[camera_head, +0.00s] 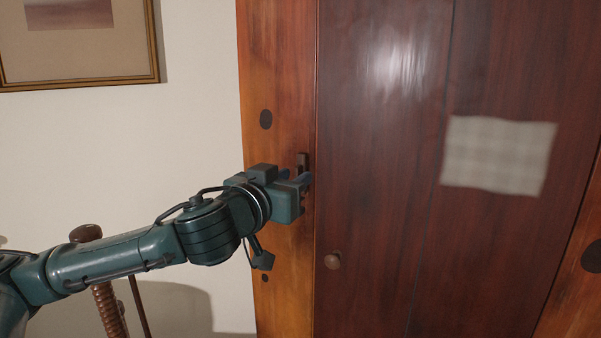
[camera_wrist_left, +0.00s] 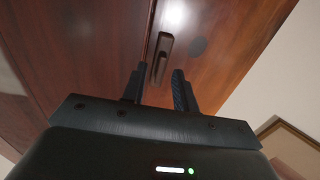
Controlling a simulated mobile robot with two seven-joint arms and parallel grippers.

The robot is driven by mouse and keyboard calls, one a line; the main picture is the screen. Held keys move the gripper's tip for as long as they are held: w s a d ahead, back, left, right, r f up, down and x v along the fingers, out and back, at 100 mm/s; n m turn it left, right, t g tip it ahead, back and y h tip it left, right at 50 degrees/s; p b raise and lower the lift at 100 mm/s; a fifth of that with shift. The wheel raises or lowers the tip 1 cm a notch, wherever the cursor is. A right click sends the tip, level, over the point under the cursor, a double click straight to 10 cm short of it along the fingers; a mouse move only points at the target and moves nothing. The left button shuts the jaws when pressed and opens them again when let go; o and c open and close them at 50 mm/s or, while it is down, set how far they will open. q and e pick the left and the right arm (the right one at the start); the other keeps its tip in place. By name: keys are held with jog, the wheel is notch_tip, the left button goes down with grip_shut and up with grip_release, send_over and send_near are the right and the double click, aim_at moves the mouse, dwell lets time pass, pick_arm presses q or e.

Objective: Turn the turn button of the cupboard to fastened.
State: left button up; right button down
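The turn button (camera_head: 302,161) is a small dark brown bar on the orange-brown frame post of the cupboard (camera_head: 380,120), beside the edge of the dark red door. It stands upright, along the door edge and not across it. In the left wrist view the turn button (camera_wrist_left: 164,46) lies ahead of and between the two fingertips. My left gripper (camera_head: 303,179) is open at the post and hides the button's lower part in the head view. In the wrist view the fingers of the left gripper (camera_wrist_left: 156,77) are apart; I cannot tell whether they touch the button. My right gripper is not in view.
A pale checked sheet (camera_head: 498,155) is on the door at the right. A framed picture (camera_head: 75,80) hangs on the wall at the left. A brown turned post (camera_head: 108,305) stands near my arm.

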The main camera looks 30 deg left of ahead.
pick_arm(q)
jog(key=shift+w, duration=0.2)
grip_shut()
dwell(0.3)
